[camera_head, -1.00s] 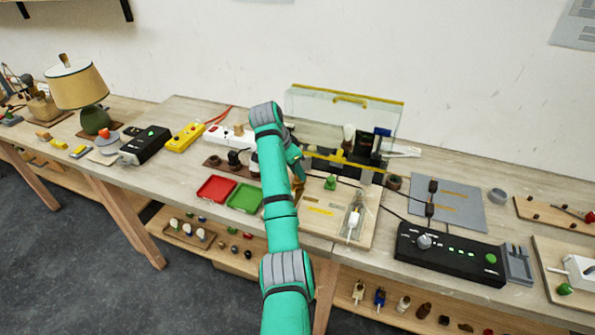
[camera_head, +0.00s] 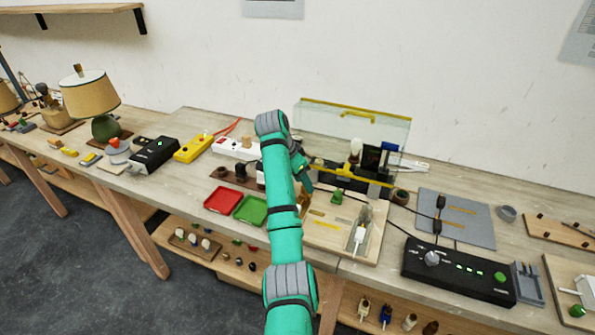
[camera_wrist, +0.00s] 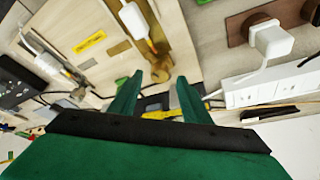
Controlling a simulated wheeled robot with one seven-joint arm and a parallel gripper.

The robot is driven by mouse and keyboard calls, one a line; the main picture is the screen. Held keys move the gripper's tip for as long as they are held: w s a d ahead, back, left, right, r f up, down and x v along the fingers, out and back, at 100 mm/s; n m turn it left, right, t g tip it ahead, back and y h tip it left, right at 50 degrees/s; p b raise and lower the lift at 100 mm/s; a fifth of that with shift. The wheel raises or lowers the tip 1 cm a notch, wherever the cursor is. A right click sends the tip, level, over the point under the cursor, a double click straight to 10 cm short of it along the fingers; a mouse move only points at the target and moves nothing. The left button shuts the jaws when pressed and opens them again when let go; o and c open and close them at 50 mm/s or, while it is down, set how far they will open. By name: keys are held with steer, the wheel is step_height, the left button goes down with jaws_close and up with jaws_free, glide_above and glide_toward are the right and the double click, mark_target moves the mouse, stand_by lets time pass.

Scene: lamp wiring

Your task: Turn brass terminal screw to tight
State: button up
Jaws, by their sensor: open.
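My gripper (camera_wrist: 158,80) is open in the wrist view, its two green fingers apart with nothing held between them. A brass-coloured part (camera_wrist: 155,62) stands just beyond the fingertips, on a pale wooden board (camera_wrist: 85,75). I cannot tell for sure that this part is the brass terminal screw, nor how tight it is. A white piece (camera_wrist: 133,20) with an orange tip lies next to it. In the head view my gripper (camera_head: 307,186) is over the left part of the same board (camera_head: 325,238), and my arm hides much of that area.
A clear panel with yellow edges (camera_head: 355,118) stands behind the board. A black control box (camera_head: 458,272) is at the right, and red (camera_head: 222,199) and green (camera_head: 251,209) trays are at the left. A white power strip (camera_wrist: 270,88) is close by in the wrist view.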

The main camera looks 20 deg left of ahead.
steer(key=s+a+r+n+y, duration=0.1)
steer(key=s+a+r+n, duration=0.15)
steer(key=r, duration=0.65)
steer(key=w+d+f, duration=0.1)
steer(key=f, duration=0.2)
steer(key=w+d+f+n, duration=0.1)
steer(key=f, duration=0.3)
steer(key=w+d+f+n, duration=0.1)
steer(key=f, duration=0.2)
steer(key=shift+f+y, duration=0.15)
steer(key=shift+y, duration=0.25)
steer(key=shift+d+f, duration=0.15)
steer(key=shift+d, duration=0.15)
steer(key=shift+s+a, duration=0.1)
steer(key=shift+a, duration=0.15)
steer(key=shift+t, duration=0.3)
steer(key=c, duration=1)
